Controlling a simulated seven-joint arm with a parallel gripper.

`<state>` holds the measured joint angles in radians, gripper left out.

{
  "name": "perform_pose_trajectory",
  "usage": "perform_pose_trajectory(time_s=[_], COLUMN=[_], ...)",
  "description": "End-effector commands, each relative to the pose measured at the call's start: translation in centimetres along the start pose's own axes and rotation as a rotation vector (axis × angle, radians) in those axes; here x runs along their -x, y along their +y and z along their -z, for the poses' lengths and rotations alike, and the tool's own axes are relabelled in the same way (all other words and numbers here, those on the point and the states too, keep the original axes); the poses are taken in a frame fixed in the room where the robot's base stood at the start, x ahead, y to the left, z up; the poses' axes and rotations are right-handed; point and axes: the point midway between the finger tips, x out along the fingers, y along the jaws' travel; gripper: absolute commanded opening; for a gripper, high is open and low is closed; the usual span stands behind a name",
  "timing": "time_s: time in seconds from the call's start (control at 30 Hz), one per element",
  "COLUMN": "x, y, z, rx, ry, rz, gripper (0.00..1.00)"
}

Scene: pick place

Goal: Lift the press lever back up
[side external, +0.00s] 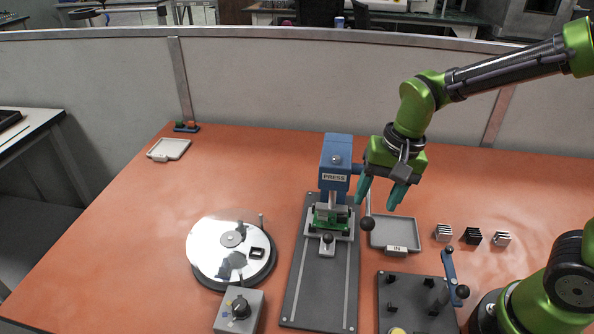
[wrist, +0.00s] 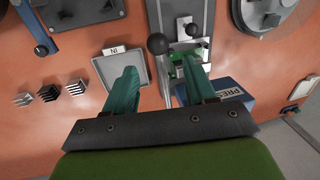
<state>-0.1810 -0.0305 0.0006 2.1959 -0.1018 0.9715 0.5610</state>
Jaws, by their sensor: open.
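The blue press (side external: 336,160) stands upright in the middle of the table, and its labelled head also shows in the wrist view (wrist: 228,90). Its lever hangs down on the right side, a thin rod ending in a black ball (side external: 367,224). In the wrist view the lever ball (wrist: 157,43) lies just beyond the fingertips, and the rod runs back between the fingers. My gripper (side external: 378,201) points down beside the press head, with its teal fingers apart. The fingers (wrist: 157,70) show no clear contact with the rod. A green part (side external: 331,218) sits under the press head.
The IN tray (side external: 396,250) lies right of the press, with several small striped blocks (side external: 472,236) beyond it. A fixture plate (side external: 405,292) with a blue handle stands in front. A round turntable (side external: 230,282) is on the left.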

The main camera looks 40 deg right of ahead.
Motion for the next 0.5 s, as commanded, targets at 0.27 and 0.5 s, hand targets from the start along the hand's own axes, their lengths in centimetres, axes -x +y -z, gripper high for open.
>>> perform_pose_trajectory(time_s=[0.27, 0.5], x=[-3.8, -4.5], y=[0.0, 0.0], z=[0.0, 0.0], rx=[0.001, 0.001], ry=[-0.001, 0.001], rz=[-0.001, 0.001], gripper=[0.55, 0.55])
